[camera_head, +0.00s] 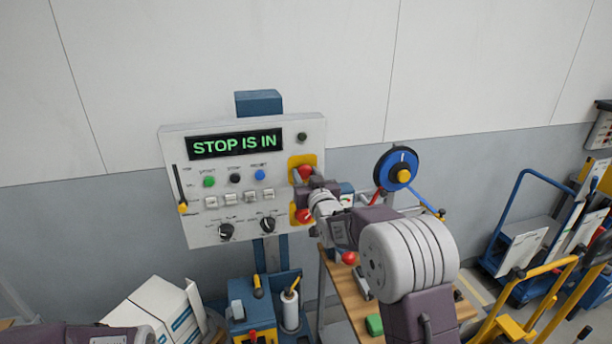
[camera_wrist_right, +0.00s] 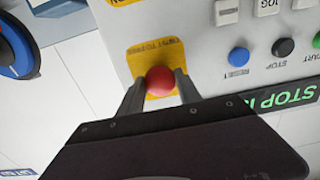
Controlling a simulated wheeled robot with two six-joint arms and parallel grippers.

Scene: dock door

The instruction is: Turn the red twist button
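The red twist button (camera_head: 305,172) is the upper of two red buttons on yellow plates at the right side of the grey control panel (camera_head: 200,228). My right gripper (camera_wrist_right: 161,78) is at this button. In the right wrist view, which looks upside down, the round red button (camera_wrist_right: 160,82) sits between the two fingers, one close on each side, with no clear gap. The yellow plate (camera_wrist_right: 140,54) with dark lettering shows behind it. The panel display (camera_head: 236,144) reads "STOP IS IN". Only purple-grey parts of my left arm show at the bottom left; its gripper is out of view.
A second red button (camera_head: 303,215) is just below. Blue, black and green buttons, switches and dark knobs (camera_head: 268,224) are to the left. A blue wheel (camera_head: 383,168) stands to the right. A wooden bench (camera_head: 340,285) and white boxes (camera_head: 160,300) are lower down.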

